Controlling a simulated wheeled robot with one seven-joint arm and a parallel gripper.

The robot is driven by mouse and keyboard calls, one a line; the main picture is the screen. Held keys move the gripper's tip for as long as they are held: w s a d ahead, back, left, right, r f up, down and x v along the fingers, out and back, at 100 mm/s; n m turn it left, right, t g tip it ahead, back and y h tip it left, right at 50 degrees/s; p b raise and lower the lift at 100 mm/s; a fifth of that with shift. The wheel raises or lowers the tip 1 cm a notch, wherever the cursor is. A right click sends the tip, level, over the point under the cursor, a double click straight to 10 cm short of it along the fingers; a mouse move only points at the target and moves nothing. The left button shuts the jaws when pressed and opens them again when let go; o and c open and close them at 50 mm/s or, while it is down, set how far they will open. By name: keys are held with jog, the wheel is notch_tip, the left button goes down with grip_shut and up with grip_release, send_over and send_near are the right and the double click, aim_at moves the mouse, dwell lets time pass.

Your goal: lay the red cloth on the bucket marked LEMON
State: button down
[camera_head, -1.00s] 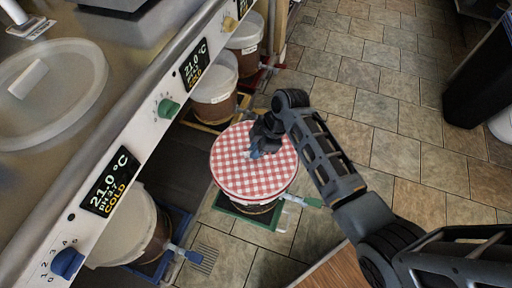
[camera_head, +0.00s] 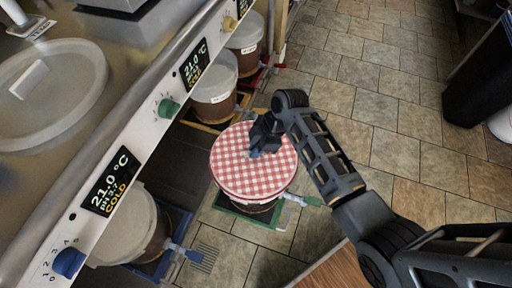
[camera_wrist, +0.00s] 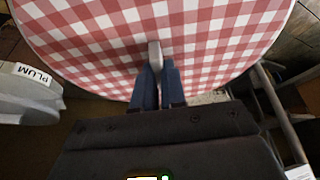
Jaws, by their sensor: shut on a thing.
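The red cloth (camera_head: 240,172) is a round red-and-white checked piece. It lies flat across the top of a bucket (camera_head: 262,210) in a green frame, and hides nearly all of that bucket. I cannot read a name on it, nor tell if the cloth fully rests on the rim. My gripper (camera_head: 260,150) is above the cloth's middle. In the wrist view the blue fingers (camera_wrist: 159,80) are shut on a small grey tab standing up from the cloth (camera_wrist: 90,30). No LEMON label is readable in either view.
A white-lidded bucket marked PLUM (camera_wrist: 25,98) stands close by on the left in the wrist view. More buckets stand under the counter: one in a blue frame (camera_head: 130,225) and others farther back (camera_head: 215,90). The counter front (camera_head: 140,125) has knobs and displays.

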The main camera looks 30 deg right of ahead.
jog(key=shift+f, duration=0.8)
dwell(2.1)
jog(key=c, duration=1.1)
grip_release()
jog(key=shift+o, duration=0.2)
jog(key=o, duration=0.5)
jog(key=shift+r+p, duration=3.3)
jog(key=shift+r, duration=0.2)
